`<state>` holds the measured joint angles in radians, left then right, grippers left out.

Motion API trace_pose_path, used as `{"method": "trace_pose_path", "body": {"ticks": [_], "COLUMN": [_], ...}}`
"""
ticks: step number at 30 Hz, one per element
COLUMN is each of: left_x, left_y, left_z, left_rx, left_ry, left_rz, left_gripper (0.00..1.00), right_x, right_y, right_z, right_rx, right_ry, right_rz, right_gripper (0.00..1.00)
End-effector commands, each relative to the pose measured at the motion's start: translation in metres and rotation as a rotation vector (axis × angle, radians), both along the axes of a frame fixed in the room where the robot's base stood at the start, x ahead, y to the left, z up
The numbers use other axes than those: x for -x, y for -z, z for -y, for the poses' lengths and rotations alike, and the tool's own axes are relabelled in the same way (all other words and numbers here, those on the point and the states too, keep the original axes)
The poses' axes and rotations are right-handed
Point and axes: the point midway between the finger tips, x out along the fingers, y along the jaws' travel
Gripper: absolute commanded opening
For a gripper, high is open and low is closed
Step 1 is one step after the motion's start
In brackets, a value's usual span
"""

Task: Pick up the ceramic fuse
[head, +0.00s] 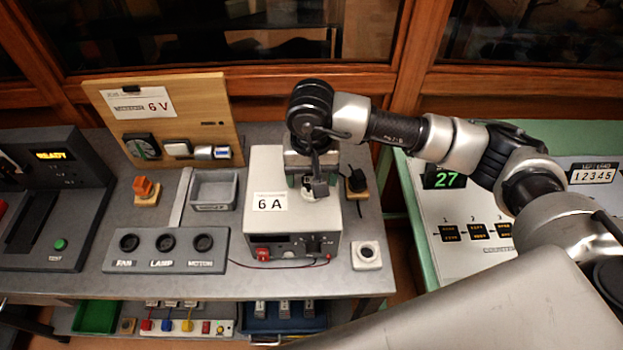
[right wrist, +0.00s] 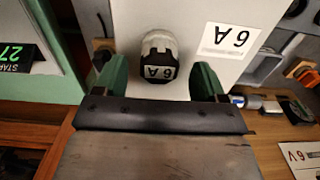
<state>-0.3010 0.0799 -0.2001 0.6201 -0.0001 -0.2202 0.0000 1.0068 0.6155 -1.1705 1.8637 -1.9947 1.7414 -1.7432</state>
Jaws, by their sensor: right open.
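The ceramic fuse (right wrist: 158,50) is a white cylinder with a black band marked 6 A. It is on the pale top of a power supply box (head: 263,165) labelled 6 A. My right gripper (right wrist: 160,68) is open, its two green fingers on either side of the fuse with gaps between. In the head view the right gripper (head: 314,182) points down over the box top and hides most of the fuse (head: 308,195). My left gripper is not in view.
A wooden board marked 6 V (head: 205,112) stands behind. A black plug (head: 356,182) and white socket block (head: 367,255) are close on the right.

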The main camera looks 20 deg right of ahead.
Motion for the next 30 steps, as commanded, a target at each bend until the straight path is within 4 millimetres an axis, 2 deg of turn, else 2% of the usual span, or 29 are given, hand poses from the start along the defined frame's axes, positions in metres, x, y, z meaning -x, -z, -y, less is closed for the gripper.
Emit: {"method": "trace_pose_path", "body": {"ticks": [1,6,14,24,30], "left_x": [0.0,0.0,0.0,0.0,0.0], "left_y": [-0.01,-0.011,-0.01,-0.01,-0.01], "left_z": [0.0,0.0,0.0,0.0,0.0], "left_rx": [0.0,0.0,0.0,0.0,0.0], "left_ry": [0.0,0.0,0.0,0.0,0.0], "left_rz": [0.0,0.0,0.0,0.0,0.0], "left_gripper": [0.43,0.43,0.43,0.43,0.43], "right_x": [0.001,0.0,0.0,0.0,0.0], "right_y": [0.004,0.024,0.026,0.026,0.026], "right_z": [0.001,0.0,0.0,0.0,0.0], "right_rx": [0.002,-0.001,-0.001,-0.001,-0.001], "right_ry": [0.002,0.0,0.0,0.0,0.0], "right_rz": [-0.006,-0.002,0.0,0.0,0.0], "right_gripper": [0.71,0.71,0.7,0.18,0.18]}}
